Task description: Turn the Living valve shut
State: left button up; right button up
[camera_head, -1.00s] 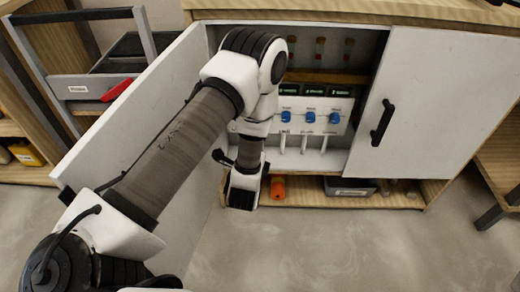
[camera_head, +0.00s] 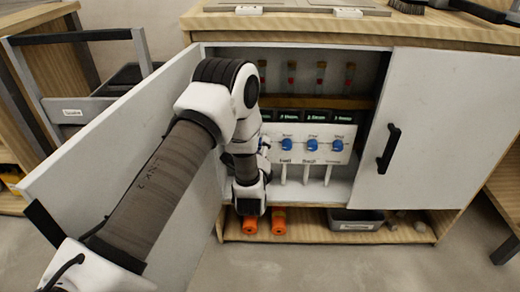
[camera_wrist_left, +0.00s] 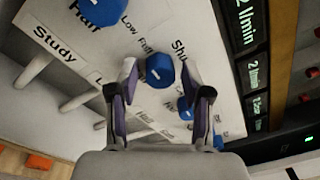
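In the left wrist view a blue knob (camera_wrist_left: 160,70) on the white panel lies between the fingertips of my left gripper (camera_wrist_left: 161,90), which is open. I cannot tell whether the fingers touch the knob. "Shut" and "Full" markings stand around it, and its name label, starting with "L", is mostly hidden by a finger. Another blue knob (camera_wrist_left: 100,12), near the "Study" label (camera_wrist_left: 50,42), is at the upper left. In the head view, more blue knobs (camera_head: 312,144) show right of my left wrist. My left arm hides the panel's left end. My right gripper is out of view.
The cabinet's left door (camera_head: 115,135) stands open beside my arm; the right door (camera_head: 450,130) has a black handle (camera_head: 388,148). White pipes (camera_head: 305,173) come down below the knobs. Orange cylinders (camera_head: 279,222) and a grey bin (camera_head: 355,220) sit on the low shelf.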

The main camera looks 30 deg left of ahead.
pick_arm(q)
grip_shut()
